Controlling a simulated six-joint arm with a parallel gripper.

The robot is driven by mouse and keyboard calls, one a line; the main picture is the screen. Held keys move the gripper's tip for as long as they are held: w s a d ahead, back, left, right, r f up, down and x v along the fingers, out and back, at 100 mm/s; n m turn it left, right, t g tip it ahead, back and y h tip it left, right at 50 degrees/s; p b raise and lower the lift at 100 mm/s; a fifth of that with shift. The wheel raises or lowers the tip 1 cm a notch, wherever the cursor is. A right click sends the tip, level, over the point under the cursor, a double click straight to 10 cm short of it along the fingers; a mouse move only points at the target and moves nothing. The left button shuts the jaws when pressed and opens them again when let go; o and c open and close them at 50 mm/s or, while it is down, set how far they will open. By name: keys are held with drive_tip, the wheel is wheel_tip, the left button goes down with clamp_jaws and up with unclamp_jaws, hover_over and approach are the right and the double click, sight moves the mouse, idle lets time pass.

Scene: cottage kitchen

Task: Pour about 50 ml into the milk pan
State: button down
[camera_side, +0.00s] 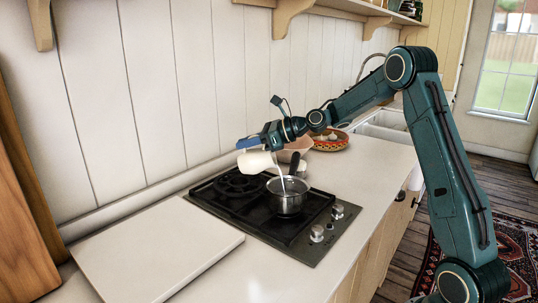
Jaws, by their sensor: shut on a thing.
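My gripper (248,143) is shut on a cream-white container (256,163), probably a jug or bottle, and holds it tilted above the hob. Its mouth end points right, toward the pan. A thin pale stream runs from it down into the milk pan (289,204). The pan is small and steel, with a dark handle pointing up and back. It stands upright on the front right part of the hob. The liquid level inside the pan is too small to tell. The fingers partly hide the container's top.
The black gas hob (228,208) has knobs at its right front. A pale board (155,250) lies on the counter at left. A shelf (330,12) runs along the wall above.

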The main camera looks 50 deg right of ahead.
drive_tip(key=shift+r, duration=0.1)
drive_tip(key=shift+w+a+f+g+h, duration=0.4)
drive_tip(key=shift+w+f+g+h, duration=0.15)
drive_tip(key=shift+f+g, duration=0.25)
drive_tip(key=shift+w+f+g, duration=0.1)
drive_tip(key=shift+f+g, duration=0.2)
drive_tip(key=shift+f, duration=0.1)
drive_tip(key=shift+w+f+h, duration=0.1)
drive_tip(key=shift+f+h, duration=0.05)
drive_tip(key=shift+h, duration=0.1)
drive_tip(key=shift+w+a+f+g+h, duration=0.1)
drive_tip(key=shift+f+g+h, duration=0.1)
drive_tip(key=shift+f+g, duration=0.25)
drive_tip(key=shift+w+a+f+g+h, duration=0.1)
drive_tip(key=shift+f+g+h, duration=0.1)
drive_tip(key=shift+f+g, duration=0.25)
drive_tip(key=shift+w+a+g+h, duration=0.2)
drive_tip(key=shift+w+g+h, duration=0.2)
drive_tip(key=shift+g, duration=0.3)
drive_tip(key=shift+f, duration=0.1)
